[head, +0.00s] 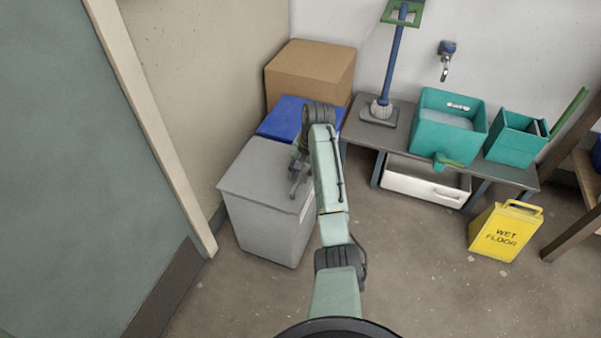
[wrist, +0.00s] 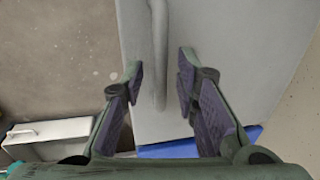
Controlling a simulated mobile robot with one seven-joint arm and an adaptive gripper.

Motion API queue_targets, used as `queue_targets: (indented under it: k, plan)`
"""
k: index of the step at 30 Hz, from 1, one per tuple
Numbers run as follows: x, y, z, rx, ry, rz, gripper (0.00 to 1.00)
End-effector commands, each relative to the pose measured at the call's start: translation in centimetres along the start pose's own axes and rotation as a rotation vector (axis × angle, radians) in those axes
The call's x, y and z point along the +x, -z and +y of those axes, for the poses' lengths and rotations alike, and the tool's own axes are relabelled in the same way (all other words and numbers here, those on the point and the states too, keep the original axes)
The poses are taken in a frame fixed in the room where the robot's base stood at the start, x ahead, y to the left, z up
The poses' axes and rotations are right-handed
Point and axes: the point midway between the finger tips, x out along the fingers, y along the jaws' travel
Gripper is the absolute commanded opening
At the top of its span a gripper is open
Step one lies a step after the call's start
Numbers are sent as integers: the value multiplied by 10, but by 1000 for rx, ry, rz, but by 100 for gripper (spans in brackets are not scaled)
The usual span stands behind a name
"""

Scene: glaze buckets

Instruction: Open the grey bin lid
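The grey bin (head: 265,230) stands against the left wall, and its flat grey lid (head: 250,170) lies shut on top. In the wrist view the lid (wrist: 230,50) fills the upper middle. A grey bar-like handle (wrist: 160,50) runs along the lid near its front edge. My gripper (head: 296,182) is over the front right part of the lid. In the wrist view my gripper (wrist: 160,75) is open, with one finger on each side of the handle. I see gaps on both sides of the bar. I cannot tell how far the fingertips reach down beside it.
A blue bin (head: 284,118) and a cardboard box (head: 310,72) stand behind the grey bin. A bench (head: 400,138) to the right holds teal buckets (head: 447,125), with a white tub (head: 425,182) underneath. A yellow wet-floor sign (head: 503,231) stands at right. Floor in front is clear.

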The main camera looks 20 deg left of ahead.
Motion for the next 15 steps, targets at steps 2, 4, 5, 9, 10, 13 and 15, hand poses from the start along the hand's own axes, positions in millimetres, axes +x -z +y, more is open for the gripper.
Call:
queue_targets:
  k: [2, 4, 5, 9, 10, 13, 15]
  plan:
    - [0, 0, 0, 0, 0, 0, 21]
    - [0, 0, 0, 0, 0, 0, 16]
    - [0, 0, 0, 0, 0, 0, 14]
    - [0, 0, 0, 0, 0, 0, 5]
    - [0, 0, 0, 0, 0, 0, 3]
    - [0, 0, 0, 0, 0, 0, 0]
    - [0, 0, 0, 0, 0, 0, 0]
